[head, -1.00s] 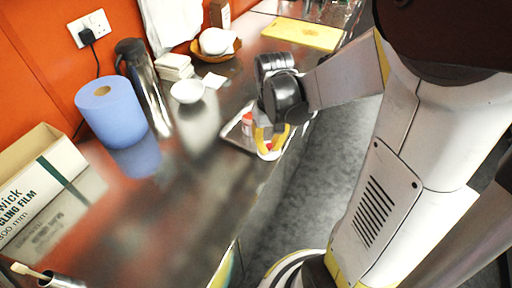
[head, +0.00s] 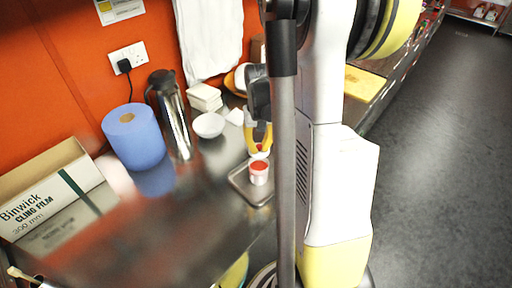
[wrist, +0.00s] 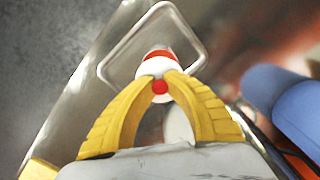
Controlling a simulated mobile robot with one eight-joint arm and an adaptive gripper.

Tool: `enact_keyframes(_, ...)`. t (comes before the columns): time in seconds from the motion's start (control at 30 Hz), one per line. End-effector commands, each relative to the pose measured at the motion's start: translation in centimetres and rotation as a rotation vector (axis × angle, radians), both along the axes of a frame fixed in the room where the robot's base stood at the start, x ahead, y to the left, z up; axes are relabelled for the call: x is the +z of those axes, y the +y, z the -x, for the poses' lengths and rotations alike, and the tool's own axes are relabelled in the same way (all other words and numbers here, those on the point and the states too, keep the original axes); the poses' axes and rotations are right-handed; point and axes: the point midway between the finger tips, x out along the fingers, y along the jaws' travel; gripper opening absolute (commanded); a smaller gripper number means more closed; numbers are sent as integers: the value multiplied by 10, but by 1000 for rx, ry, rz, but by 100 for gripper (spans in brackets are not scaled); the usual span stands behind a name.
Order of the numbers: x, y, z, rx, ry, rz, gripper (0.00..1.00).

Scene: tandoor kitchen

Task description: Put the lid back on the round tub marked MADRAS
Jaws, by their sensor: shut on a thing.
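My gripper (wrist: 160,80) is shut on a small white lid (wrist: 150,69) with a red spot or knob, held between its yellow fingertips. In the head view my gripper (head: 259,145) is above the far part of a metal tray (head: 238,182), just behind a small white round tub (head: 259,178) with red on top. In the wrist view the tub's red top (wrist: 158,53) shows just beyond the lid, which partly hides it. The lid appears apart from the tub, but the gap is hard to judge. No MADRAS marking is legible.
A white bowl (head: 208,125), a steel jug (head: 170,110) and a blue paper roll (head: 134,137) stand left of the tray. A cling film box (head: 45,198) is at far left. A yellow board (head: 362,84) lies behind right.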

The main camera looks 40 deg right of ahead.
Motion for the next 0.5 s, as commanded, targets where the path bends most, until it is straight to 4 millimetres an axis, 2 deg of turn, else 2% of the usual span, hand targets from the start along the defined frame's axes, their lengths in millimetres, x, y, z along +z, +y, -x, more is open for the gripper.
enact_keyframes(0.5, -52, 0, 0, 1, 0, 0, 0)
